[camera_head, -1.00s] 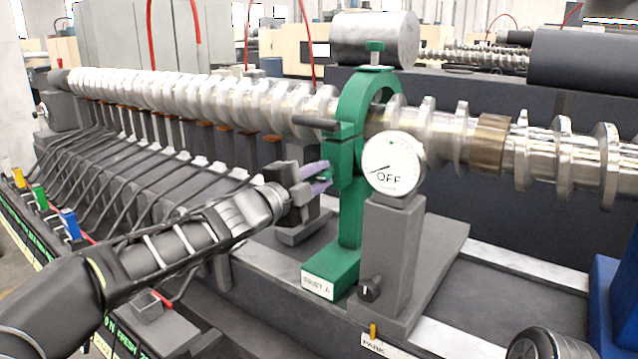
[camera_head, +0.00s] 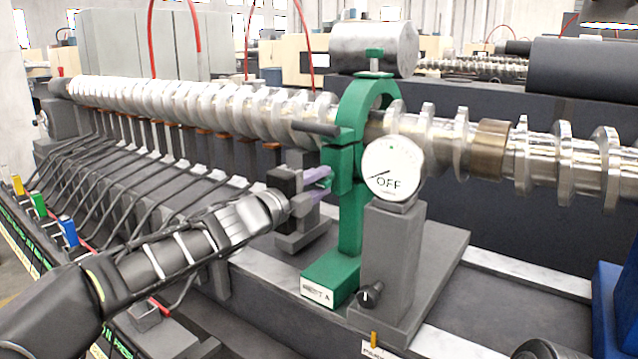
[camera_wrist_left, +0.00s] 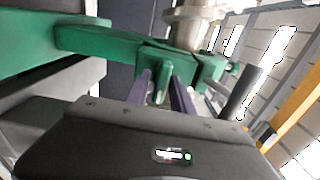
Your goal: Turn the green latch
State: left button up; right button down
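The green latch (camera_wrist_left: 161,83) shows in the left wrist view as a small green tab on the green clamp stand (camera_head: 350,225). The stand rises around the long silver screw shaft. My left gripper (camera_head: 320,188) reaches the stand's left side from the left. Its two purple fingers are apart, and in the left wrist view (camera_wrist_left: 163,92) the tab lies between them. I cannot tell whether either finger touches it. In the head view the fingers largely hide the latch. My right gripper is not in view.
A white round gauge reading OFF (camera_head: 392,168) stands on a grey post (camera_head: 390,255) close right of the clamp. A dark handle (camera_head: 316,128) sticks out left above my gripper. The silver screw (camera_head: 230,104) runs behind. Rows of grey bent rods (camera_head: 120,180) fill the left.

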pick_arm(q)
jog(key=shift+o, duration=0.7)
jog(key=shift+s+a, duration=0.4)
jog(key=v, duration=0.6)
jog(key=shift+s+b, duration=0.3)
jog(key=shift+a, duration=0.15)
